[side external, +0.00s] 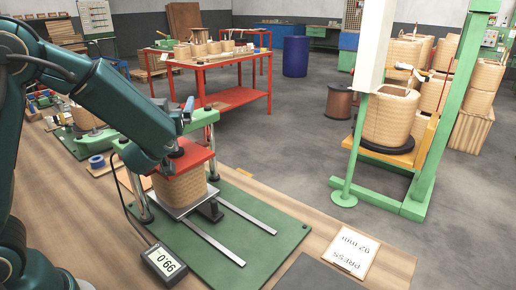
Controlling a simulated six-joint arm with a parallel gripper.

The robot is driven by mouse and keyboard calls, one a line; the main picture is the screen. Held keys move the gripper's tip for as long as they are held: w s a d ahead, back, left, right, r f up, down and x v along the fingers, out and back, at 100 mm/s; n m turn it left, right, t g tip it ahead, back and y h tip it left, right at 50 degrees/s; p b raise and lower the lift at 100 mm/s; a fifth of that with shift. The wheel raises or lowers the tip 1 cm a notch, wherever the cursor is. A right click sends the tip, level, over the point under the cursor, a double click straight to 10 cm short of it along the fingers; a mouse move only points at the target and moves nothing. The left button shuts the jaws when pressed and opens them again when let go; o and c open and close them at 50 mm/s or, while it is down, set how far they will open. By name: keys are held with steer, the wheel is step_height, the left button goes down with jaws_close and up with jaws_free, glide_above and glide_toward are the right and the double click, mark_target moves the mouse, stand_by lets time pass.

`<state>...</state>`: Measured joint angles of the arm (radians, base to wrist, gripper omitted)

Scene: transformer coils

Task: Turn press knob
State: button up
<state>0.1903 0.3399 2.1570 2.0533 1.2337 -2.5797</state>
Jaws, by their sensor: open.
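The press has a green base plate (245,246), a green crossbar (205,117) on posts, and a red press plate (188,155). A tan wound coil (181,187) stands upright under the red plate on a light metal plate. My gripper (172,160) is open and points down at the middle of the press, just above the red plate. The press knob is hidden behind my gripper and wrist, so I cannot tell whether the fingers touch it.
A digital readout (164,265) on a cable shows upside-down digits that look like 99.0. A white card (351,251) reads "PRESS 92 mm". Blue tape (96,161) lies left of the press. Two metal rails (212,241) run along the base plate.

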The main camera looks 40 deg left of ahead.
steer(key=shift+m+t+h, duration=0.4)
steer(key=shift+h, duration=0.1)
steer(key=v, duration=0.5)
steer(key=shift+d, duration=0.2)
step_height(320, 180, up, 26)
steer(key=w+d+f+m+g+h, duration=0.1)
steer(key=w+f+m+g+h, duration=0.15)
steer(key=f+h, duration=0.45)
steer(key=w+d+f+m+g+h, duration=0.1)
steer(key=d+f+m+g+h, duration=0.1)
steer(key=f+m+g+h, duration=0.45)
steer(key=s+a+r+m+t+h, duration=0.1)
steer(key=a+r+m+t+h, duration=0.2)
steer(key=r, duration=0.4)
steer(key=s+a+r+m+t+h, duration=0.2)
steer(key=a+r+m+t+h, duration=0.1)
steer(key=r+t+h, duration=0.2)
steer(key=r+t, duration=0.2)
steer(key=shift+t, duration=0.3)
